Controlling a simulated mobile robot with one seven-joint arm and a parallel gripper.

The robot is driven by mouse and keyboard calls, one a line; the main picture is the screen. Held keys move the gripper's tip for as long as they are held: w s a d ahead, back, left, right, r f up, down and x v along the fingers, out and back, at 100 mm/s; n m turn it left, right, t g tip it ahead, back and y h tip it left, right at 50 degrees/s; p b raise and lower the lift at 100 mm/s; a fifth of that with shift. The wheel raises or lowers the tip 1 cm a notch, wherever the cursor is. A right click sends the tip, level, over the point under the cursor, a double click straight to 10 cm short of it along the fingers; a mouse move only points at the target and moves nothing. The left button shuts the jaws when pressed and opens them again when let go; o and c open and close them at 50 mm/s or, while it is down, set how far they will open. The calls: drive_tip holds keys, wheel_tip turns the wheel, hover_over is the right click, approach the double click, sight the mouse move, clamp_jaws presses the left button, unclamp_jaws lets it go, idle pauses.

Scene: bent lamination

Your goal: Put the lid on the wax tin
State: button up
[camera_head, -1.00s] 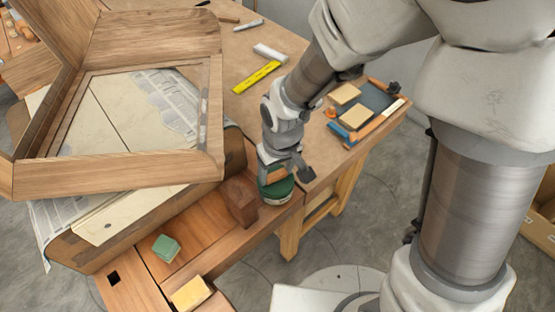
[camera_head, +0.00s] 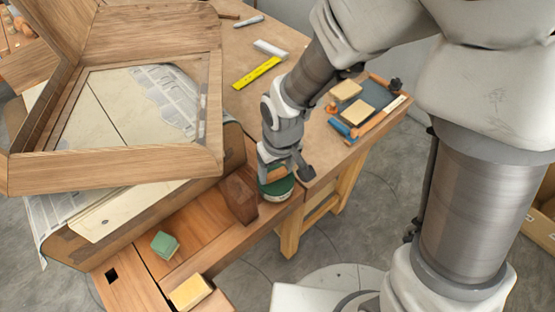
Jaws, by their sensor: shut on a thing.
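The wax tin (camera_head: 277,194) is round, with a green upper part and a pale band near its base. It stands upright on the bench near the front edge, beside a dark wooden block. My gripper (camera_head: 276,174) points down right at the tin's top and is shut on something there. An orange-tan patch shows between its fingers. The green top under the fingers looks like the lid (camera_head: 272,187), at the tin's top. The fingers hide much of it, so I cannot tell whether it is fully seated.
The dark wooden block (camera_head: 239,197) stands close left of the tin. A large bent wooden frame (camera_head: 120,172) fills the left. A green block (camera_head: 165,244) and a yellow block (camera_head: 190,292) lie in front. A tray (camera_head: 378,97) with sanding blocks and a yellow ruler (camera_head: 256,73) lie behind.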

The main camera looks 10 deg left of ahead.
drive_tip(key=o, duration=1.4)
drive_tip(key=shift+c, duration=0.2)
drive_tip(key=shift+r+p, duration=3.1)
drive_tip(key=shift+r, duration=0.9)
drive_tip(key=d+r+m+t, duration=0.2)
drive_tip(key=d+r+m, duration=0.1)
drive_tip(key=d+r, duration=0.75)
drive_tip(key=s+d+r+m+t+h, duration=0.1)
drive_tip(key=s+d+r+m, duration=0.3)
drive_tip(key=s+d+r, duration=0.4)
drive_tip(key=shift+d+r+t, duration=0.6)
drive_tip(key=shift+d+r, duration=0.1)
drive_tip(key=shift+r, duration=0.15)
